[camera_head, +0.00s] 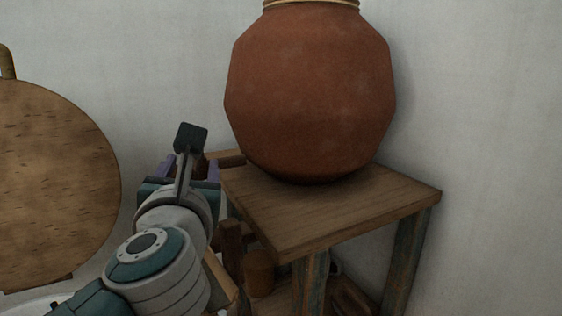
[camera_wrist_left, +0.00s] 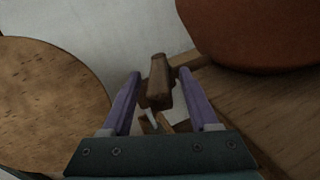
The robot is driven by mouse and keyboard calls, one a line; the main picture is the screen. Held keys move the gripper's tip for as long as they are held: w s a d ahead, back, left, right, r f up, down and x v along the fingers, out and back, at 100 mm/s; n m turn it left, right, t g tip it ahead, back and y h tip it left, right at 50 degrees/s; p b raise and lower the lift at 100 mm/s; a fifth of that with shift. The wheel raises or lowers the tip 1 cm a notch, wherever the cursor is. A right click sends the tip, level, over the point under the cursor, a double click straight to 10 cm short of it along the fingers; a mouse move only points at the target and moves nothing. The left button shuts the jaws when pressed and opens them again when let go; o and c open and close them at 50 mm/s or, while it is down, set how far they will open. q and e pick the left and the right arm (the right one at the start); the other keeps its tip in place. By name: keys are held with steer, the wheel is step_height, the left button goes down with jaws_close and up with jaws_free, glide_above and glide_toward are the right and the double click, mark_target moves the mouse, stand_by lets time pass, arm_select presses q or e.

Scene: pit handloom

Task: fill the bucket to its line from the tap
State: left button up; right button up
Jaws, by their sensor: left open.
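My left gripper (camera_head: 189,166) reaches in beside the left edge of a wooden stand, its purple fingers spread. In the left wrist view the open gripper (camera_wrist_left: 159,76) has a brown wooden piece (camera_wrist_left: 160,85) showing between its fingertips; I cannot tell whether this is a tap or a part of the stand, or how far off it is. A large terracotta pot (camera_head: 310,90) stands upright on the stand. No bucket or fill line can be made out. My right gripper is not in view.
The wooden stand (camera_head: 330,212) has a brown cylindrical object (camera_head: 260,272) beneath its top. A large round wooden disc (camera_head: 55,180) is at the left, and part of a pale rounded thing (camera_head: 40,304) shows below it. A plain wall (camera_head: 480,90) closes the back.

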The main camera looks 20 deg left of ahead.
arm_select(q)
steer(key=shift+w+a, duration=0.15)
steer(key=shift+w, duration=0.05)
steer(key=shift+c, duration=0.3)
jaws_close()
stand_by(1.0)
